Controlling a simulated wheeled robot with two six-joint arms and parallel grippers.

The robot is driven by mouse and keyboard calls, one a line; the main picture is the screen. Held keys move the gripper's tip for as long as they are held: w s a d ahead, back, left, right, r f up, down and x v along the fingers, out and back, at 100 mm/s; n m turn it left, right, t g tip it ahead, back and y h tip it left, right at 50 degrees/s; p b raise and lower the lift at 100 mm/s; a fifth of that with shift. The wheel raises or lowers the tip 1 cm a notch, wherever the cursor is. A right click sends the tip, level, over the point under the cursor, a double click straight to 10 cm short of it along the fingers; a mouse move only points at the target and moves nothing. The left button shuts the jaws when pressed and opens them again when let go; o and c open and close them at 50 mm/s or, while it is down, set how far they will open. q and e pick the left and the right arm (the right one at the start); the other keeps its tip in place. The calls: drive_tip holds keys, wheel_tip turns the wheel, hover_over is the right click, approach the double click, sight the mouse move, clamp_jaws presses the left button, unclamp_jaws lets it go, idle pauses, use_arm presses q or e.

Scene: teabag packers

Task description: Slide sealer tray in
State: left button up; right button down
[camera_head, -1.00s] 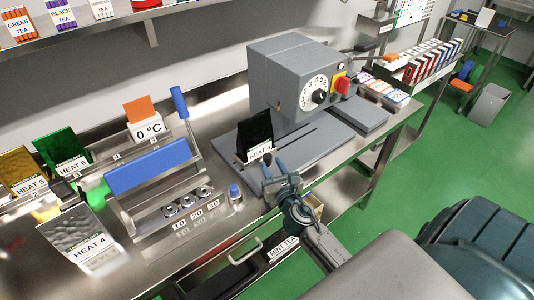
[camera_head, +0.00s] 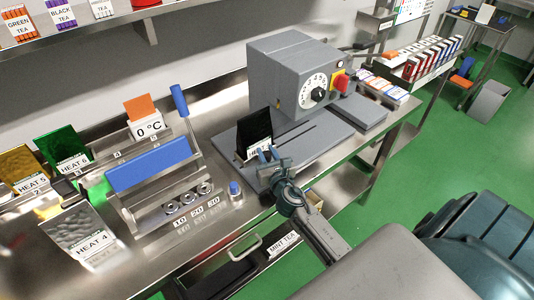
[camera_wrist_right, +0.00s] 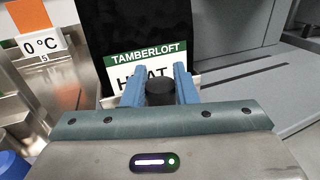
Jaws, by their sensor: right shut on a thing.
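The grey sealer (camera_head: 283,70) stands on the steel bench, with a dial and red switch on its front. A grey bed with a dark slot (camera_head: 305,136) extends left of it. A black pouch (camera_head: 256,130) labelled HEAT stands upright at the bed's left end, outside the sealer body; it also shows in the right wrist view (camera_wrist_right: 125,25). My right gripper (camera_head: 268,157) is in front of the pouch, its blue fingers (camera_wrist_right: 158,88) shut on a black knob (camera_wrist_right: 160,92). The tray under the pouch is mostly hidden. My left gripper is not in view.
To the left are a steel press with a blue bar (camera_head: 152,164), a 0 °C card (camera_head: 143,128), and pouches in holders (camera_head: 62,152). A blue-topped knob (camera_head: 235,190) sits near the bench's front edge. A low grey block (camera_head: 358,112) is right of the sealer.

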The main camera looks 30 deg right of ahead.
drive_tip(key=d+b, duration=0.1)
drive_tip(key=d, duration=0.4)
drive_tip(key=d+b, duration=0.1)
drive_tip(key=d, duration=0.4)
drive_tip(key=w+d+b, duration=0.1)
drive_tip(key=d, duration=0.4)
drive_tip(key=shift+w+d+f+b, duration=0.1)
drive_tip(key=shift+d+b, duration=0.15)
drive_tip(key=shift+b, duration=0.1)
drive_tip(key=shift+d, duration=0.75)
drive_tip(key=shift+b, duration=0.3)
drive_tip(key=shift+d+r, duration=0.1)
drive_tip(key=shift+r, duration=0.1)
drive_tip(key=c, duration=1.5)
unclamp_jaws()
drive_tip(key=shift+c, duration=0.2)
drive_tip(key=shift+o, duration=0.4)
drive_tip(key=shift+d+f, duration=0.1)
drive_tip(key=shift+d, duration=0.05)
